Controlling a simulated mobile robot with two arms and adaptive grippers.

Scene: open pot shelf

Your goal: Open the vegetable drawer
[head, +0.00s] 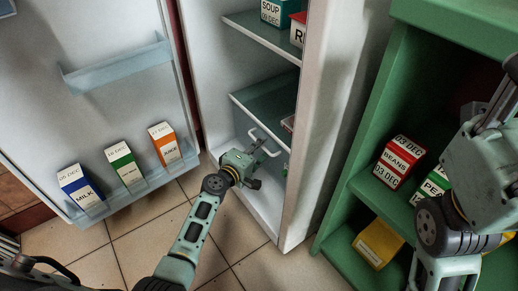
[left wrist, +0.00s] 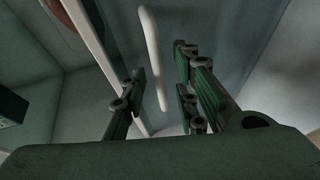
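The vegetable drawer (head: 244,119) is low in the open fridge, with a pale front and a white bar handle (head: 258,134). How far it is pulled out is hard to tell. My left gripper (head: 262,166) is at the drawer front, just below the handle in the head view. In the left wrist view, the handle (left wrist: 150,50) runs between the spread fingers of my left gripper (left wrist: 160,90); I cannot tell whether they touch it. My right gripper (head: 500,85) is at the right edge of the head view, partly cut off, its fingers unclear.
The fridge door (head: 95,100) stands open at left; its rack holds milk (head: 80,188), a green-white carton (head: 124,165) and juice (head: 164,145). The fridge side wall (head: 325,120) is close right of my left arm. A green shelf (head: 345,215) holds beans (head: 398,160) and other boxes.

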